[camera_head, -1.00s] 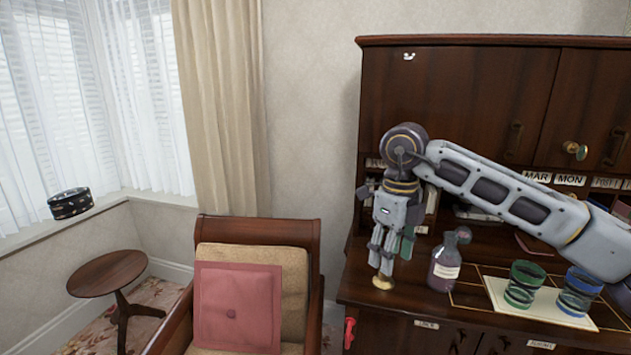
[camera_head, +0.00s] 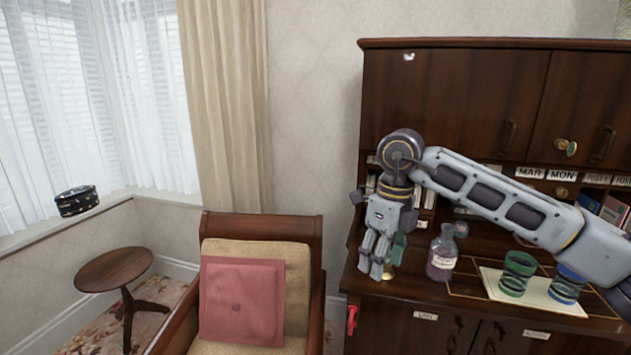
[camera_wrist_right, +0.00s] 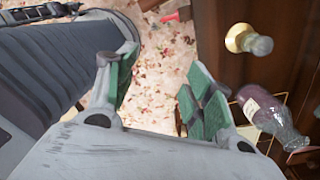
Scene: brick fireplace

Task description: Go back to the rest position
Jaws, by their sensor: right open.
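My right gripper (camera_head: 375,262) hangs fingers-down at the left end of the cabinet's desk top in the head view, its arm reaching in from the right. Its green-padded fingers stand apart and empty in the right wrist view (camera_wrist_right: 155,95), with the patterned carpet showing between them. A small brass-based object (camera_wrist_right: 240,38) stands on the desk beside the fingers and is mostly hidden behind them in the head view. A purple labelled bottle (camera_head: 442,254) stands just right of the gripper, apart from it. My left gripper is not seen.
A green-banded glass (camera_head: 517,273) and a blue-banded glass (camera_head: 566,287) stand on a pale mat (camera_head: 492,280) under my right forearm. An armchair (camera_head: 262,228) with a pink cushion (camera_head: 240,300) is left of the cabinet. A round side table (camera_head: 113,268) stands by the window.

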